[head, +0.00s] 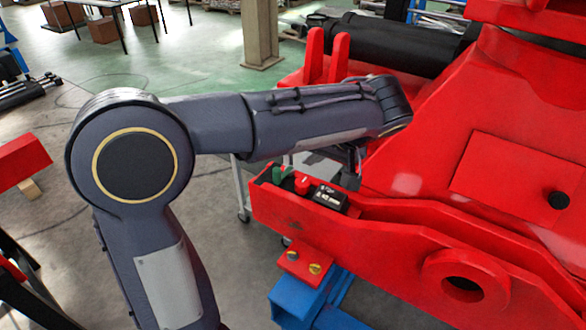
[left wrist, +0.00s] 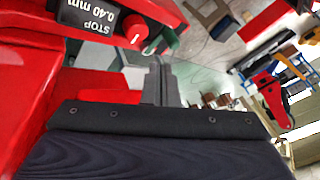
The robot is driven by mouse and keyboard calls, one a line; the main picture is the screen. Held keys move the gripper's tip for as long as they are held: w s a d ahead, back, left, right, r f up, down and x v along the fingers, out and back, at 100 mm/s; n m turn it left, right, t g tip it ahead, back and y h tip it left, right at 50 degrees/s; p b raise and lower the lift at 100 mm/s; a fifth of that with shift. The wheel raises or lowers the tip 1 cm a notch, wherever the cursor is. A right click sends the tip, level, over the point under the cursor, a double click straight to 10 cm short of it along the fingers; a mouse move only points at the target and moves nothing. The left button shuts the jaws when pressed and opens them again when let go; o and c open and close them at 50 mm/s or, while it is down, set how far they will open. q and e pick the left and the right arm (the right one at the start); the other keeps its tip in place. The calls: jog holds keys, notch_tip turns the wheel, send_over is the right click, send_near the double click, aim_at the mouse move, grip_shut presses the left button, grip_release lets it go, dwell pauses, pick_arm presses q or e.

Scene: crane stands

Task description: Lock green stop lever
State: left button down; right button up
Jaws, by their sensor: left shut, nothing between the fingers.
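The green stop lever (head: 281,174) sits at the left end of the red crane beam (head: 330,222), beside a red knob (head: 303,185) and a black label block (head: 329,198). In the left wrist view the lever (left wrist: 163,40) is a dark green piece just beyond the fingertips. The red knob (left wrist: 137,29) and the block (left wrist: 91,16), reading "STOP 0.40 mm", are left of it. My left gripper (left wrist: 158,66) is shut and empty, its fingers pointing toward the lever; I cannot tell whether they touch. In the head view it is mostly hidden by my forearm. My right gripper is out of view.
Large red crane parts (head: 500,130) fill the right side. A blue stand (head: 305,298) supports the beam. Black cylinders (head: 400,48) lie behind. Open floor (head: 215,70) is at the back left.

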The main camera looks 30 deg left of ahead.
pick_arm(q)
jog(key=p, duration=0.1)
send_near(282, 178)
jog(key=x, duration=0.4)
jog(key=shift+a+f, duration=0.1)
jog(key=shift+f, duration=0.05)
dwell(0.4)
jog(key=shift+a+m+b, duration=0.15)
jog(key=shift+m+b, duration=0.15)
jog(key=shift+m, duration=0.1)
